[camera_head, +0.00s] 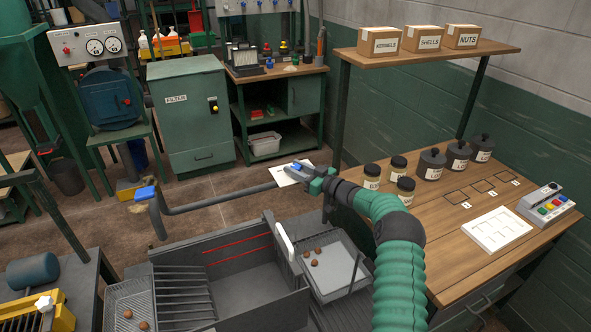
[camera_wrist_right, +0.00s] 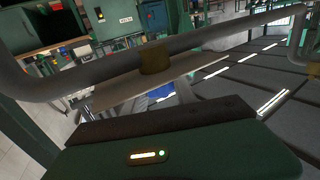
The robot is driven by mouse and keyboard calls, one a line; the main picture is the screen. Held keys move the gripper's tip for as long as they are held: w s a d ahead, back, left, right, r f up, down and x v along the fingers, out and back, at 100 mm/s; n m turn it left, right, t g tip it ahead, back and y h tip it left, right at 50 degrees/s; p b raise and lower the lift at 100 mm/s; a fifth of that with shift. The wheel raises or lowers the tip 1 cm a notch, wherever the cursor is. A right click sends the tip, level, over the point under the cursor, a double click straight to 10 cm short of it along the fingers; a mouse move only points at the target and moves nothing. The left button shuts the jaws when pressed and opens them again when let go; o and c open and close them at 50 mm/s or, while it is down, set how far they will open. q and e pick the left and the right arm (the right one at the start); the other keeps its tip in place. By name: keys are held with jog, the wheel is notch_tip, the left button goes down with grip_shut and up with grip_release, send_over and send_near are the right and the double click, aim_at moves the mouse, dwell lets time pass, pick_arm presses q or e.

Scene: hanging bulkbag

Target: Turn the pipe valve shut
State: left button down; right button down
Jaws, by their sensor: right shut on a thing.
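A grey pipe (camera_head: 225,200) runs across the middle of the head view, bending down at its left end by a blue piece (camera_head: 146,193). At its right end, a small blue part that looks like the valve handle (camera_head: 299,164) sits at my right gripper (camera_head: 312,174). This gripper is shut on it; the jaws partly hide the valve. A pale tag or card (camera_head: 290,176) shows beside the jaws. The right wrist view shows the pipe (camera_wrist_right: 215,38) with a brass collar (camera_wrist_right: 155,58) beyond my green gripper body. My left gripper is not in view.
A slotted metal trough (camera_head: 225,265) and a tray with nuts (camera_head: 340,262) stand below the pipe. A wooden bench (camera_head: 440,235) with jars fills the right. A green filter cabinet (camera_head: 190,120) stands behind, with open floor before it.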

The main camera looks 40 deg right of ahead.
jog(key=shift+f, duration=0.25)
jog(key=c, duration=1.3)
grip_release()
jog(key=o, duration=0.3)
jog(key=shift+d, duration=0.15)
jog(key=shift+r, duration=0.1)
jog(key=shift+s, duration=0.1)
jog(key=shift+s, duration=0.35)
jog(key=s+d, duration=0.3)
jog(key=s, duration=1.2)
jog(key=shift+s, duration=0.35)
jog(key=shift+d, duration=0.1)
